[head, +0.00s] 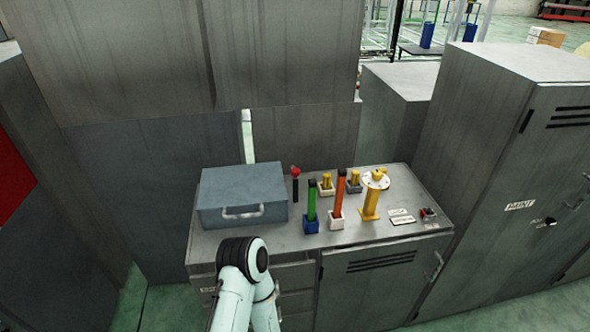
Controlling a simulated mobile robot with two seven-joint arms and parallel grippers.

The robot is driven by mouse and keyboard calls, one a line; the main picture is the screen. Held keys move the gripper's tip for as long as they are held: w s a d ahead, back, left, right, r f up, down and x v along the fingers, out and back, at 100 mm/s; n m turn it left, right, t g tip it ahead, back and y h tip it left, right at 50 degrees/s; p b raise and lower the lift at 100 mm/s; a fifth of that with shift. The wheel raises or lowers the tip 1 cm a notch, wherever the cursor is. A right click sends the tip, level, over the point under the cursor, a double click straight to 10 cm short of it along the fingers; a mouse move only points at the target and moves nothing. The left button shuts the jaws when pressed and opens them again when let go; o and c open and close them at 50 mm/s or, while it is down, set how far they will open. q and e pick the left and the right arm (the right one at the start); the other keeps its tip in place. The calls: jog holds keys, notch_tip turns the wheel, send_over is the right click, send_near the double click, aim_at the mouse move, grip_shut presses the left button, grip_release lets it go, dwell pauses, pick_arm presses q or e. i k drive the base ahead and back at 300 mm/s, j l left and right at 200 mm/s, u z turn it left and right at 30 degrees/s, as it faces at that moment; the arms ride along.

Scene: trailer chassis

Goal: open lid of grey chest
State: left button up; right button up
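The grey chest (243,187) is a blue-grey box on the left part of the metal cabinet top. Its lid is shut, and a light handle (243,213) is on its front face. One of my arms rises from the bottom edge, with its dark joint just in front of the chest and below the handle in the picture. A gap between that joint and the handle shows. I cannot tell which arm it is. Neither gripper shows in the head view.
The chest stands on a metal cabinet (300,247). Right of it are a red-topped black tool (295,184), a green stick (311,201), an orange stick (340,190) and a yellow flanged stand (371,202). Tall grey cabinets (500,170) stand at right and behind.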

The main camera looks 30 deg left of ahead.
aim_at(256, 183)
jog(key=u, duration=1.6)
